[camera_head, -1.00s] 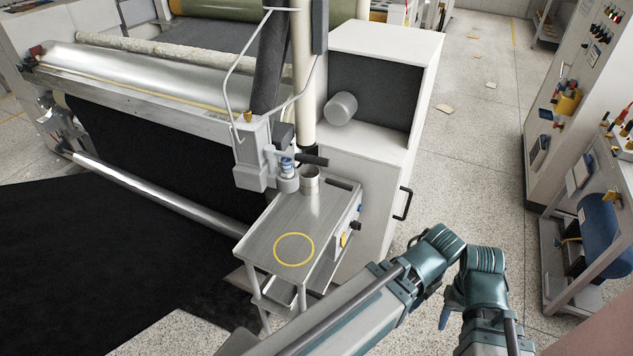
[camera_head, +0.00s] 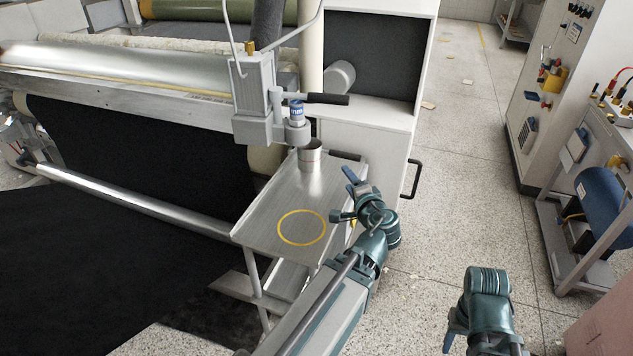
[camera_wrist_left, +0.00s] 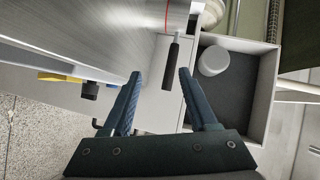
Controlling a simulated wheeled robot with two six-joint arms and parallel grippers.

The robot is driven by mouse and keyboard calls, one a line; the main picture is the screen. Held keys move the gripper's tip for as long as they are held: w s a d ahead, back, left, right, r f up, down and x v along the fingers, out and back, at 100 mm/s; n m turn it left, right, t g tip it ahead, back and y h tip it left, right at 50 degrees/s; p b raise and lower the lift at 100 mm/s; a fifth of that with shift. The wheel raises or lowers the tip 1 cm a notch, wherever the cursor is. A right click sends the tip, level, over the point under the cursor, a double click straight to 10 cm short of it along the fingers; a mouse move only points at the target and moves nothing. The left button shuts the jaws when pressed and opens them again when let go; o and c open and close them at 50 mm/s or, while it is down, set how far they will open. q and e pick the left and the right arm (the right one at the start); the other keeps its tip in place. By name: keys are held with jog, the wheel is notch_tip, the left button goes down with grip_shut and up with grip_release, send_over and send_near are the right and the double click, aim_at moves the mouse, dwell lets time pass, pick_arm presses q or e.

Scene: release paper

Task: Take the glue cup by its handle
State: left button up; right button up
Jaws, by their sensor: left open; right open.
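The metal glue cup (camera_head: 310,156) stands upright at the back of the steel cart top, below the dispenser nozzle. My right gripper (camera_head: 449,341) is open at the lower right, away from the cart.
The dispenser (camera_head: 252,95) with a black lever (camera_head: 328,99) stands over the cup. A yellow ring (camera_head: 301,228) marks the cart top (camera_head: 262,220), which is bare there. A white cabinet (camera_head: 385,135) stands behind right. Open floor lies right of the cart.

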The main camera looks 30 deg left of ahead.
aim_at(337, 155)
pick_arm(q)
jog(key=shift+w+a+f+m+t+y+b, duration=0.1)
jog(key=shift+w+a+m+t+y+b, duration=0.15)
jog(key=shift+a+m+t+b, duration=0.3)
jog(key=shift+w+a+m+t+y+b, duration=0.15)
jog(key=shift+w+a+m+t+b, duration=0.15)
jog(key=shift+a+m+t+b, duration=0.2)
jog(key=shift+w+m, duration=0.15)
jog(key=shift+m, duration=0.2)
jog(key=shift+a+r+t, duration=0.1)
jog(key=shift+r+t, duration=0.25)
jog(key=x, duration=0.8)
jog(key=shift+w+a, duration=0.2)
jog(key=shift+w, duration=0.1)
jog(key=shift+w+a+f+b, duration=0.2)
jog(key=shift+w+a+b, duration=0.1)
jog(key=shift+w+a, duration=0.05)
jog(key=x, duration=0.4)
jog(key=shift+w+a+f, duration=0.1)
jog(key=shift+a+f, duration=0.05)
grip_shut()
pick_arm(e)
notch_tip(337, 155, down, 5)
jog(key=shift+r, duration=0.1)
